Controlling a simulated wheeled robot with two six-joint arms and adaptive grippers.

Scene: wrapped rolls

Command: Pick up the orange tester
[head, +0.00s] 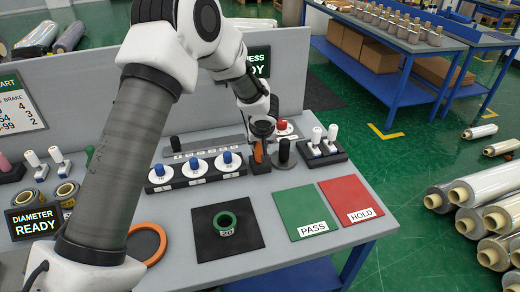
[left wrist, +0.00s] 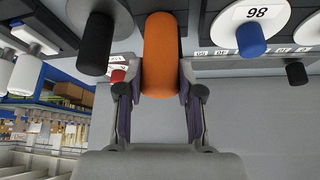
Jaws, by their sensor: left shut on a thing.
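The orange tester (head: 258,152) stands upright in a dark holder (head: 232,168) at the back of the grey table in the head view. My left gripper (head: 262,140) has come down over it from above. In the left wrist view the orange tester (left wrist: 161,55) sits between the two fingers of my left gripper (left wrist: 160,85), which are shut on it. My right gripper is not in view.
A black peg (head: 284,152) stands close right of the tester, and white dials with blue knobs (head: 194,166) stand left. White-handled tools (head: 322,140) are further right. A green ring (head: 224,222) lies on a black mat; green PASS (head: 306,212) and red HOLD (head: 352,200) pads lie in front.

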